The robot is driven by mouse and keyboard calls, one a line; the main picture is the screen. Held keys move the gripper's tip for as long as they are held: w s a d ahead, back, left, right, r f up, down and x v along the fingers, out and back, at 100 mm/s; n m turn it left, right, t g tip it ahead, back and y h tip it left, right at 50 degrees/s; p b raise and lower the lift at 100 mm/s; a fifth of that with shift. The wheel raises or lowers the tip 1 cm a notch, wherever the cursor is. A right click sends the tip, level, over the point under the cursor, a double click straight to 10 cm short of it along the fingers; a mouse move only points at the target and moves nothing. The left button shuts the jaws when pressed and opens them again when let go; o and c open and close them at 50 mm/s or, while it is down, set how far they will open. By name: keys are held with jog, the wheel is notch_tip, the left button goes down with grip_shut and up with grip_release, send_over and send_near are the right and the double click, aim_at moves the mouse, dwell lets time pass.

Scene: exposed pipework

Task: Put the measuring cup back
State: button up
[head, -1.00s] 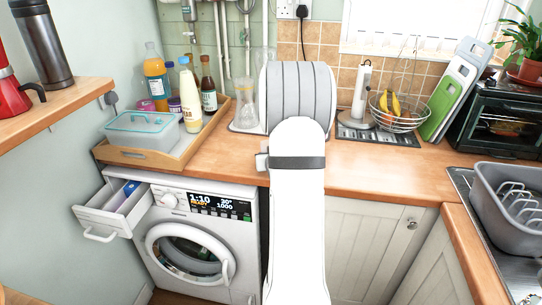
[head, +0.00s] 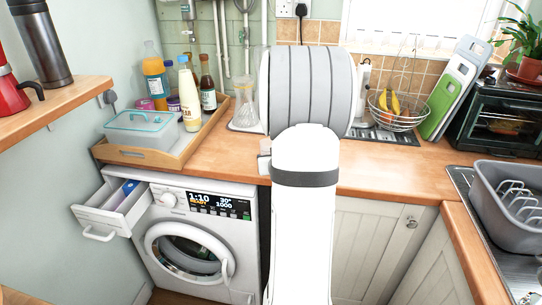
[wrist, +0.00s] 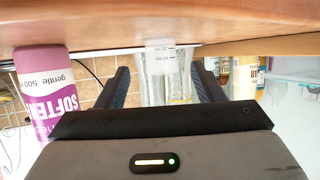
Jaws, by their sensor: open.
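In the wrist view, my gripper (wrist: 164,88) is open, with one dark finger on each side. A small clear cup with a white marked band, apparently the measuring cup (wrist: 160,60), shows between the fingers, close under a wooden surface. Clear, yellowish-tinted shapes show behind or below its band. I cannot tell whether the fingers touch it. In the head view my own arm hides the gripper and the cup.
A purple softener bottle (wrist: 46,88) is left of the fingers. The wooden surface (wrist: 120,22) crosses the top; bottles (wrist: 243,75) stand right. In the head view, the washing machine drawer (head: 112,207) is open; a wooden tray (head: 185,150) holds bottles and a lidded box.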

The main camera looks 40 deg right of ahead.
jog(key=s+a+r+n+g+y, duration=0.1)
jog(key=s+a+g+y, duration=0.1)
jog(key=s+a, duration=0.5)
jog(key=s+a+r+n+g+y, duration=0.2)
jog(key=s+a+g, duration=0.2)
jog(key=a, duration=1.1)
jog(key=s+a+r+n+g+y, duration=0.1)
jog(key=s+a+n+g+y, duration=0.1)
jog(key=s+a, duration=0.8)
jog(key=shift+s+a+r+g, duration=0.3)
jog(key=shift+a+g, duration=0.15)
jog(key=shift+g, duration=0.35)
